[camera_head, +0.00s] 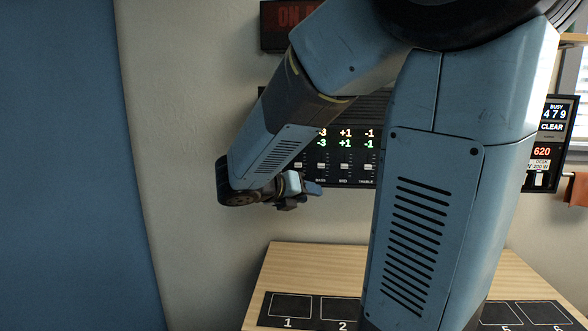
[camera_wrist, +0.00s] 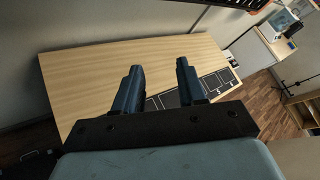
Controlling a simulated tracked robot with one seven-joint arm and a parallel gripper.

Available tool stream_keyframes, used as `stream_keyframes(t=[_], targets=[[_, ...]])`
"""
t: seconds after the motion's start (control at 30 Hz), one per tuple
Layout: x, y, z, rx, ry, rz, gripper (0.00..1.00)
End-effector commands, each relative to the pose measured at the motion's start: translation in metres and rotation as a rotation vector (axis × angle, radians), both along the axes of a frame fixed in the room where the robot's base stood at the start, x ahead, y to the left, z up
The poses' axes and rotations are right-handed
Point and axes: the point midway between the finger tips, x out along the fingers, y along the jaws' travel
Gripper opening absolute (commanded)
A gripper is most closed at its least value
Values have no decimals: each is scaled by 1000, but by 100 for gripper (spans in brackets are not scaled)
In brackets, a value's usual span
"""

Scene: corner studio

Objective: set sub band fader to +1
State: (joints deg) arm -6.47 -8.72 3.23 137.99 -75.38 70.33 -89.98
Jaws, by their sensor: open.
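The black fader panel (camera_head: 345,180) is on the wall behind my arm in the head view. Its bass, mid and treble faders show, with white and green numbers above them; the middle pair reads +1 and the right pair -1. A leftmost fader knob (camera_head: 298,165), likely the sub band, shows beside my forearm. Its label and numbers are hidden. My gripper (camera_head: 300,197) is in front of the panel's lower left edge; contact cannot be told. In the wrist view, my gripper (camera_wrist: 158,68) has its two blue fingers apart with nothing between them.
A wooden table (camera_head: 320,258) with numbered black squares stands below the panel. Another device with displays (camera_head: 553,125) is at right. A blue surface (camera_head: 65,160) fills the left side.

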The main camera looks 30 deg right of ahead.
Motion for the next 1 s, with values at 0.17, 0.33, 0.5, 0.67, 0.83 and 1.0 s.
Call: stream_keyframes(t=[0.17,0.33,0.5,0.67,0.83,1.0], targets=[[60,13,3,-361,368,262,40],[99,30,4,-615,598,404,40],[116,39,3,-728,694,458,40],[125,30,4,-742,705,462,40],[139,7,4,-740,705,459,40],[155,-18,4,-738,704,459,40]])
